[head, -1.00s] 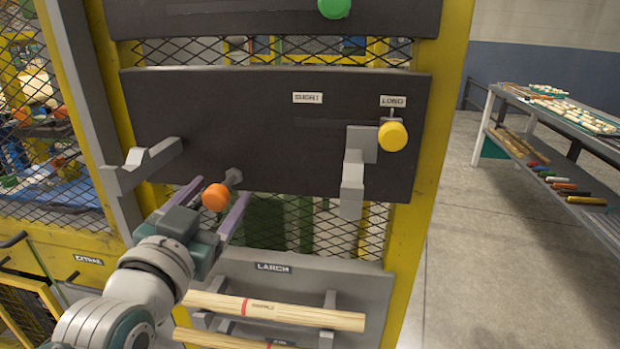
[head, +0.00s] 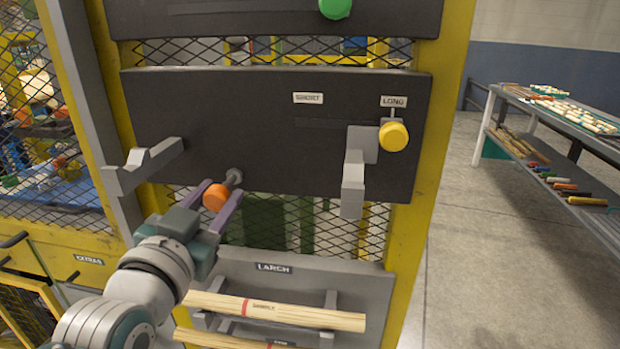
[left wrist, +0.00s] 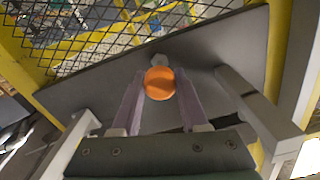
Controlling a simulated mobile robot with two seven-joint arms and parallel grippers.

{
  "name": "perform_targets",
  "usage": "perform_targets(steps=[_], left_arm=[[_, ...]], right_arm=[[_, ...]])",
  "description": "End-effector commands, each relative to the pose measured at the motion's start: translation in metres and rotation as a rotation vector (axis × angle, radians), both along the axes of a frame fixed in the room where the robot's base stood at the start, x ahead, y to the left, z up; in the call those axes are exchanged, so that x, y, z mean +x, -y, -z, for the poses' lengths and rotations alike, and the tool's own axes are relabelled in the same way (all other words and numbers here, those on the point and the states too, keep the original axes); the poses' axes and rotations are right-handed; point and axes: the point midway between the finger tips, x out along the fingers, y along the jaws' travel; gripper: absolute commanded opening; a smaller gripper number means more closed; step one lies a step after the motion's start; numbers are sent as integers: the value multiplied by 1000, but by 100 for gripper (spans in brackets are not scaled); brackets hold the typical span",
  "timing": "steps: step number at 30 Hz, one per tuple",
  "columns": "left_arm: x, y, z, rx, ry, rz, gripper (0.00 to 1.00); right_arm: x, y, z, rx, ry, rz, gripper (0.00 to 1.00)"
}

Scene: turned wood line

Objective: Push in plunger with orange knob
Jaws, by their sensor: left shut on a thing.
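The plunger with the orange knob (head: 215,196) sticks out of the lower edge of the dark panel (head: 250,130). A short length of its grey shaft shows between knob and panel. My left gripper (head: 220,199) is shut on the orange knob, with one purple finger on each side of it. In the left wrist view the knob (left wrist: 159,83) sits between the fingertips (left wrist: 159,88), in front of the panel. My right gripper is not in view.
Grey brackets stick out left (head: 145,165) and right (head: 353,180) of the knob. A yellow knob (head: 393,136) sits under the LONG label, a green knob (head: 335,8) above. Wooden rods (head: 275,311) lie on a rack below. A bench (head: 560,130) stands at right.

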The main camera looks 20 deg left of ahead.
Motion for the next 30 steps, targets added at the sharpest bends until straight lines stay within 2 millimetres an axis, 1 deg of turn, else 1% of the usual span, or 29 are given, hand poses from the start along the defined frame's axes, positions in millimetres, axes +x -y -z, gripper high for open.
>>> perform_targets(steps=[25,30], left_arm=[[0,0,0,0,0,0,0],[8,-2,1,0,1,0,0]], right_arm=[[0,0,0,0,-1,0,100],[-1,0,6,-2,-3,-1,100]])
